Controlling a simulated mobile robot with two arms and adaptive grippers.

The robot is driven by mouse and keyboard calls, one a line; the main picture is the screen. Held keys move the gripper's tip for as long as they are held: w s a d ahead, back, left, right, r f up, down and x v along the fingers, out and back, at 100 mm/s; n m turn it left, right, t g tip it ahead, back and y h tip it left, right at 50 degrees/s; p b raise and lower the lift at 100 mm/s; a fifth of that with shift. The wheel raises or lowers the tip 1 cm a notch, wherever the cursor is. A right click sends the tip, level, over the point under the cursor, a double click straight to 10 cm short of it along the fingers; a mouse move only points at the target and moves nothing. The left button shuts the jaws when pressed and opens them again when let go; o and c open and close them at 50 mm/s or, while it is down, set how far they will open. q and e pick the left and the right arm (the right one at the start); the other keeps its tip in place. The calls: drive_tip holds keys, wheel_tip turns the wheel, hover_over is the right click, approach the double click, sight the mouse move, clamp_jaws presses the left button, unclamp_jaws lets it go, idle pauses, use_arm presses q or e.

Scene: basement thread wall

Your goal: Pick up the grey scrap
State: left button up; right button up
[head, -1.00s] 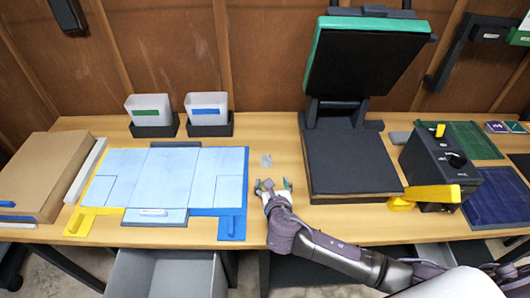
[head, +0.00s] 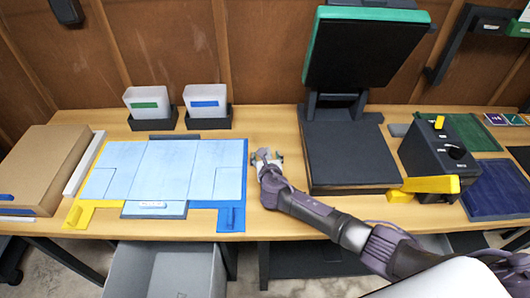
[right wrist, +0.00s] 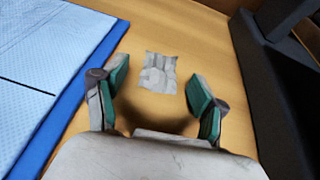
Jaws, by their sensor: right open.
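The grey scrap (right wrist: 158,73) is a small crumpled-looking piece lying flat on the wooden table. In the right wrist view it lies just beyond and between the fingertips of my right gripper (right wrist: 156,90), not touching them. My right gripper is open and empty, low over the table. In the head view my right gripper (head: 265,156) covers the place where the scrap lies, so the scrap is hidden there. My left gripper is not in view.
A blue-edged board with light blue sheets (head: 165,172) lies to the left. A black press with a raised lid (head: 345,155) stands close on the right. Two white bins (head: 207,103) stand behind. A narrow strip of bare table (head: 258,218) lies between board and press.

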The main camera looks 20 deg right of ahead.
drive_tip(key=shift+c, duration=0.2)
drive_tip(key=c, duration=0.8)
drive_tip(key=shift+o, duration=0.2)
drive_tip(key=shift+r, duration=0.15)
